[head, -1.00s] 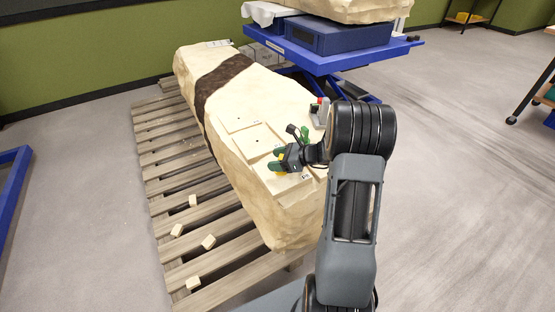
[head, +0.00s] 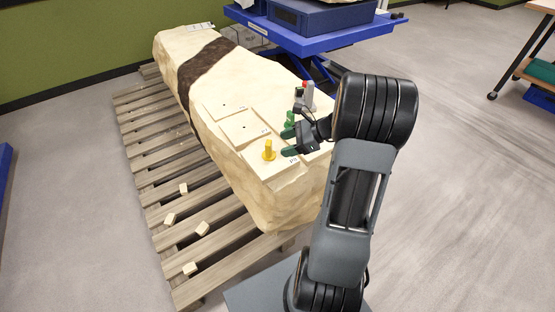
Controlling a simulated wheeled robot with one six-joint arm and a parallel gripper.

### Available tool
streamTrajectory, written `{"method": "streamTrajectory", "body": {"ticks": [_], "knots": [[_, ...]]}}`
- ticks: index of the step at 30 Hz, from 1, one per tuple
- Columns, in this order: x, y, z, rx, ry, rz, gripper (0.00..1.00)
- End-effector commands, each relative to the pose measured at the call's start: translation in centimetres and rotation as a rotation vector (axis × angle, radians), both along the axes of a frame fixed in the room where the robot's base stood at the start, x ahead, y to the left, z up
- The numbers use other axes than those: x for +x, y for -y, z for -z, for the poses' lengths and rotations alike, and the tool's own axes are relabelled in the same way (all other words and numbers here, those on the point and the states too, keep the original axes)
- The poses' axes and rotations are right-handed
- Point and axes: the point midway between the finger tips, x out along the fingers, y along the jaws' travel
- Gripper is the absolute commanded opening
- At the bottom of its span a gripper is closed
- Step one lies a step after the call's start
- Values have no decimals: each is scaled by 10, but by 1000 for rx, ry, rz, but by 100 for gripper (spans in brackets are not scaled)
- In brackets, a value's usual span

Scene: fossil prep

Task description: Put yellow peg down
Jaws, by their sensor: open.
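The yellow peg (head: 268,151) stands upright on the nearest pale square plate (head: 262,169) on top of the stone block. Its round base rests on the plate, and whether it sits in a hole is hidden. My gripper (head: 287,142) is to the right of the peg, apart from it, with its green-tipped fingers open and nothing between them. A green peg (head: 290,120) stands just behind the gripper and is partly covered by it.
Two more square plates with small dark holes, a middle plate (head: 241,128) and a far plate (head: 222,107), lie on the block (head: 215,80). A grey device with a red top (head: 304,96) stands behind my gripper. Small wooden blocks (head: 202,229) lie on the pallet (head: 150,170).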

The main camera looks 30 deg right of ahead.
Motion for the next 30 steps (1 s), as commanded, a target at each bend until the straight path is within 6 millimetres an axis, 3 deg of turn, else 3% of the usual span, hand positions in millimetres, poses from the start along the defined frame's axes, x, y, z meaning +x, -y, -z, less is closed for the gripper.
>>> {"method": "streamTrajectory", "body": {"ticks": [1,3,6,9,13,18,23,30], "knots": [[-9,-27,-10,-106,28,-124,61],[-27,-60,-17,-278,80,-324,61],[-59,-96,-25,-534,183,-632,61],[-88,-117,-32,-770,305,-925,61],[-115,-128,-40,-1022,461,-1244,61],[-132,-133,-47,-1239,610,-1515,61],[-137,-132,-51,-1324,670,-1621,61],[-138,-131,-51,-1335,676,-1634,61]]}}
